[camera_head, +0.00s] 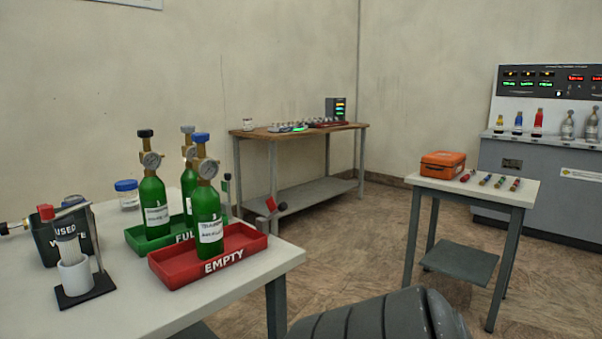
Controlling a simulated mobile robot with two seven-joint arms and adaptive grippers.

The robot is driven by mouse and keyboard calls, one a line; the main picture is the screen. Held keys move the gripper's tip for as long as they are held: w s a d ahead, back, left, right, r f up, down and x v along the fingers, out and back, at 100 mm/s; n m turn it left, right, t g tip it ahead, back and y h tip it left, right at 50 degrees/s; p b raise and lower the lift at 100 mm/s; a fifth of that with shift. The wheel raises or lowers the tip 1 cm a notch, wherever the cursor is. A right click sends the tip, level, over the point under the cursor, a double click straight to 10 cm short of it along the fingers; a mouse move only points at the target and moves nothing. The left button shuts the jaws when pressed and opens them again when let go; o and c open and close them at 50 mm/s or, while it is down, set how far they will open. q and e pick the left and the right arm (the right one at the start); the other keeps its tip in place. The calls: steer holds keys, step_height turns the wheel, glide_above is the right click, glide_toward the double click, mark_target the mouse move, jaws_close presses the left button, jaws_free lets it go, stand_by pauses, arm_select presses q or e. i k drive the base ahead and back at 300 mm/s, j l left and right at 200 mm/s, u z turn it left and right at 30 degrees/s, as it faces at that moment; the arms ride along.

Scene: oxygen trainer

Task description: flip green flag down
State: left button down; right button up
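A small upright green piece (227,188), which looks like the green flag, stands behind the red EMPTY tray (240,262) on the near left table. Its lower part is hidden by the tray and the bottle in front, and its mount is not clear. A small red piece (271,204) with a dark end sticks out near the table's right back edge. Neither of my grippers shows in the head view, so nothing is seen touching the green piece.
Green bottles with gauges stand at the trays, one blue-capped bottle (208,222) in the red tray. The green FULL tray (140,240) is behind. A USED tube holder (86,291) stands left. A side table (455,187) is at right, a wooden bench (262,133) behind.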

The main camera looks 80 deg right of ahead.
mark_target(224, 186)
steer(key=l+z, duration=0.1)
steer(key=z, duration=1.85)
steer(key=i+l+u, duration=0.1)
steer(key=l, duration=0.45)
steer(key=i+l, duration=0.25)
steer(key=l, duration=0.3)
steer(key=i+l+u, duration=0.15)
steer(key=l, duration=0.4)
steer(key=i+l, duration=0.15)
steer(key=l, duration=0.4)
steer(key=i+l+u, duration=0.15)
steer(key=l, duration=0.4)
steer(key=i+l, duration=0.1)
steer(key=l, duration=0.5)
steer(key=i+l+u, duration=0.15)
steer(key=l, duration=0.4)
